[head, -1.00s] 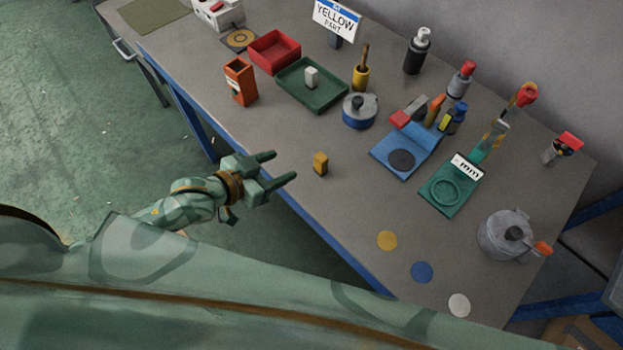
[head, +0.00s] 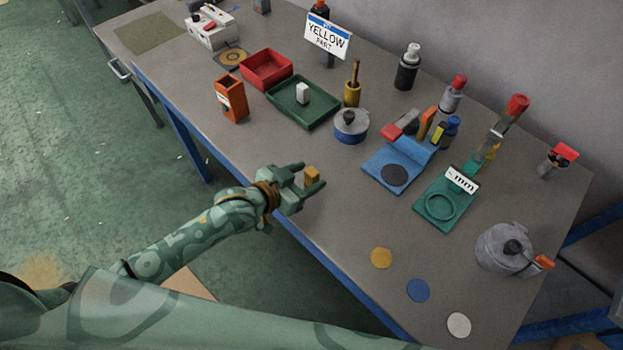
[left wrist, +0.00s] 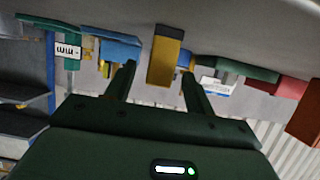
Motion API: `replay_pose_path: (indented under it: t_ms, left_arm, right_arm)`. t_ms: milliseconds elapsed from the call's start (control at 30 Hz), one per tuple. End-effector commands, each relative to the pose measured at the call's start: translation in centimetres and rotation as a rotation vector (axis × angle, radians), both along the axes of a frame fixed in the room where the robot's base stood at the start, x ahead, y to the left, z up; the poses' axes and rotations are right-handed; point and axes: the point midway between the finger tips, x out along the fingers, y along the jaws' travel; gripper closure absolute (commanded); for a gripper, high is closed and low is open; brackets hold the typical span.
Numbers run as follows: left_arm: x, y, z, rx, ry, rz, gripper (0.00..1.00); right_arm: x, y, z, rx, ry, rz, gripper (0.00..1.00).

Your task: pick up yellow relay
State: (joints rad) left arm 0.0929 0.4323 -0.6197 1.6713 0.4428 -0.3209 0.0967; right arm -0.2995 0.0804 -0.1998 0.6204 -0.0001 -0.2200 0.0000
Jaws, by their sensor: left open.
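The yellow relay (head: 312,176) is a small yellow-orange block standing near the front edge of the grey table. My left gripper (head: 309,178) is open, with its two fingers pointing at the relay and reaching to either side of it in the head view. In the left wrist view the relay (left wrist: 165,55) stands ahead, between the tips of the open fingers (left wrist: 158,82). I see a gap between it and each finger. My right gripper is not in view.
Left of the relay stand an orange bin (head: 232,104), a green tray (head: 285,92) with a white block and a red tray (head: 266,58). Behind it are a blue-grey pot (head: 351,130) and a blue stand (head: 383,160). Coloured discs (head: 381,258) lie to the right.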

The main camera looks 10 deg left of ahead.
Motion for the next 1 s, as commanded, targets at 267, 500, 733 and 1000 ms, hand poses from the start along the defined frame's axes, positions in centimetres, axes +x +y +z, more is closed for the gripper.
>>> replay_pose_path:
  t_ms: [267, 500, 733, 1000]
  left_arm:
    - [2.8, -2.0, -1.8, -0.002, 0.001, 0.000, 0.46]
    - [2.9, -2.1, -1.7, 0.000, 0.000, -0.001, 0.49]
    - [2.9, -2.0, -1.7, 0.000, 0.000, 0.000, 0.95]
    - [2.9, -2.0, -1.5, -0.001, -0.001, 0.000, 0.95]
  right_arm:
    - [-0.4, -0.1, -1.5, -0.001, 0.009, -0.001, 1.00]
    - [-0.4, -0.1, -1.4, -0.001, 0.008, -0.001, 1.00]
    - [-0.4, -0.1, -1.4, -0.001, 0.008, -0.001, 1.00]
    - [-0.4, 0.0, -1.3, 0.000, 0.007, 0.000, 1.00]
